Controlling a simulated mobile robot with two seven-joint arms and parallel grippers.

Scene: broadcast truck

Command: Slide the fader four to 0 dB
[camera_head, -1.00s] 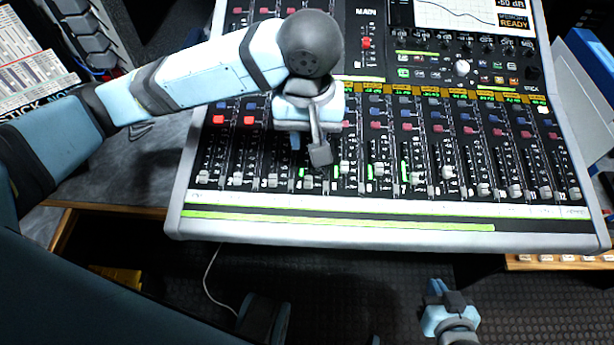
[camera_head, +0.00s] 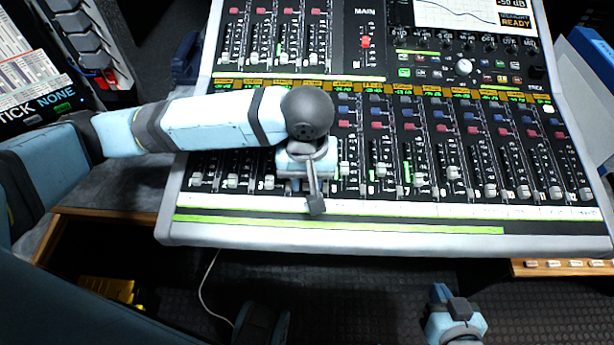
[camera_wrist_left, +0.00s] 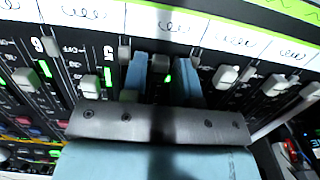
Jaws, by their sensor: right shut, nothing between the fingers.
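The mixing console (camera_head: 340,236) carries a long row of light fader caps near its front edge. My left gripper (camera_head: 296,186) points down over the left part of that row and hides the fader around the fourth place from the left. In the left wrist view, its two blue fingers (camera_wrist_left: 160,75) are apart, with a dark fader cap (camera_wrist_left: 160,63) between them. Touch between fingers and cap cannot be told. The printed 5 and 6 stand left of the fingers there. My right gripper (camera_head: 442,292) is shut and empty, low in front of the console.
Neighbouring caps stand close on both sides, such as one left of the fingers (camera_wrist_left: 90,86) and one to the right (camera_wrist_left: 226,75). A second fader bank (camera_head: 275,60) lies further back. The floor (camera_head: 370,290) before the console is dark and open.

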